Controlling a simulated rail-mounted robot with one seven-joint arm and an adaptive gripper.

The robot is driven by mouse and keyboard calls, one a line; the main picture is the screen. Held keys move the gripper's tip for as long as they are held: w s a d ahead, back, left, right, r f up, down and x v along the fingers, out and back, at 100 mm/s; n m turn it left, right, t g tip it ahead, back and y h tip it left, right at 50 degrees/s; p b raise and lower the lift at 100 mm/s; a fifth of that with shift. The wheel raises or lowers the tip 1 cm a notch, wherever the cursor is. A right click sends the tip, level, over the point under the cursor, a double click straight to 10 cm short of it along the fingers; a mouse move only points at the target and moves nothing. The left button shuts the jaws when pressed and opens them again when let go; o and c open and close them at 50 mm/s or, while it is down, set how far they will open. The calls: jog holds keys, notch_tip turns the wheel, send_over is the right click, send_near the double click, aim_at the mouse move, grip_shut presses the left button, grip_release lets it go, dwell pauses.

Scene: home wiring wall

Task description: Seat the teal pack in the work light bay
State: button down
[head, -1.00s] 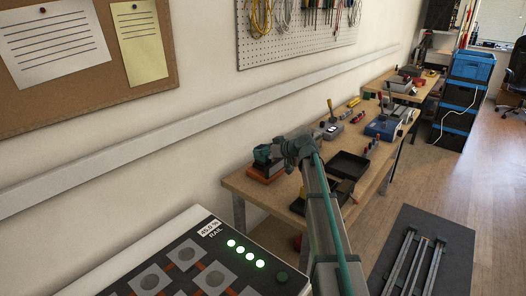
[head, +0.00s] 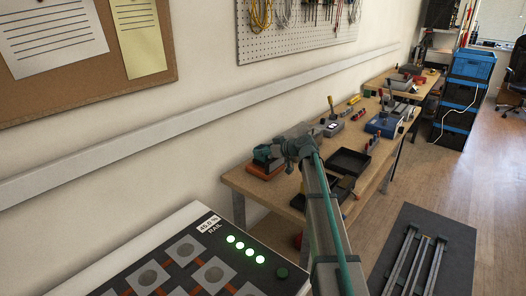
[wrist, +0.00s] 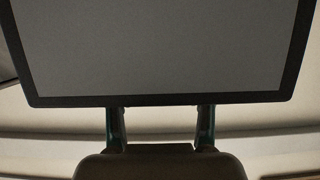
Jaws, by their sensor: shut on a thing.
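In the wrist view my gripper (wrist: 160,125) has both fingers upright, their tips hidden at the lower edge of a wide grey face with a dark rim. The arm hides the fingers there. I cannot identify the work light bay.
A panel marked RAIL (head: 209,223) with green lights and grey pads stands close at the lower left. The bench (head: 245,185) carries a black tray (head: 348,162), tools and boxes. A dark mat (head: 400,225) with metal rails lies on the floor at right. A pegboard (head: 300,30) hangs behind.

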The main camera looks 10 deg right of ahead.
jog(key=shift+c, duration=1.6)
grip_release()
jog(key=v, duration=1.2)
